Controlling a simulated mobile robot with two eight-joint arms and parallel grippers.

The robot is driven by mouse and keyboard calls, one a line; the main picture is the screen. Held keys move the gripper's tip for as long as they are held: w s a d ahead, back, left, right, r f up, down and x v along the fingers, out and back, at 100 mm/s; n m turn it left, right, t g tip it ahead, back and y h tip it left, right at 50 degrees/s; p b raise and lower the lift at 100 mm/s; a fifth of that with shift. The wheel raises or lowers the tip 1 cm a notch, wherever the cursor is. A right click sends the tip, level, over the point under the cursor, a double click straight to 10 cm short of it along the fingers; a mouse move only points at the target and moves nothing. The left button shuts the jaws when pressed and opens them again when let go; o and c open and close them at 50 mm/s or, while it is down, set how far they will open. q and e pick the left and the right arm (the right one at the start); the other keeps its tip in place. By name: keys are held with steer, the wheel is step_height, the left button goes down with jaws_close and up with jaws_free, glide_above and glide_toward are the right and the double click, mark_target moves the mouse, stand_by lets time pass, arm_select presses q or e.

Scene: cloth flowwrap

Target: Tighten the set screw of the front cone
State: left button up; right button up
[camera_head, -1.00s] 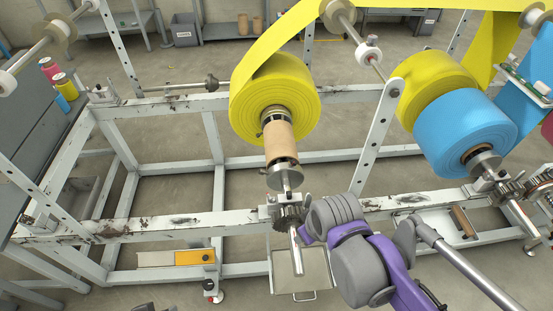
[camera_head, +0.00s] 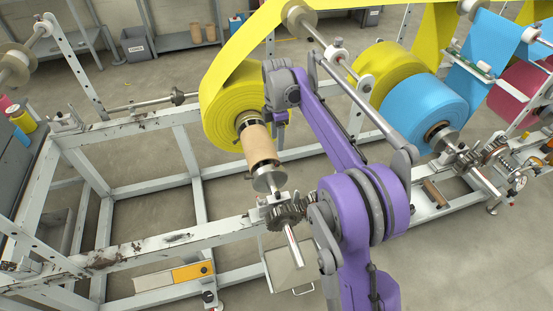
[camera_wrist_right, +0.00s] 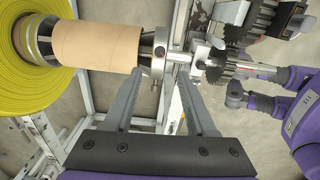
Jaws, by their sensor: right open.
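The front cone (camera_head: 270,179) is a metal piece with a round collar at the near end of the cardboard core (camera_head: 257,145). In the right wrist view, the cone (camera_wrist_right: 158,50) sits at the end of the core (camera_wrist_right: 98,45), just beyond my fingertips. My right gripper (camera_head: 277,118) is beside the core in the head view, its fingers mostly hidden. In the right wrist view, my right gripper (camera_wrist_right: 156,76) is open and empty, its fingers apart. I cannot make out the set screw clearly. My left gripper is not in view.
The yellow roll (camera_head: 222,110) is on the same shaft behind the core. A dark gear (camera_head: 285,213) and the shaft end (camera_head: 294,250) stand in front of the cone. A blue roll (camera_head: 425,105) is to the right. The white frame (camera_head: 140,250) runs below.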

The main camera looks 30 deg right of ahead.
mark_target(277, 163)
step_height(277, 163, down, 11)
steer(key=shift+w+r+b, duration=0.1)
steer(key=shift+r+b, duration=0.1)
steer(key=shift+b, duration=0.7)
jaws_close()
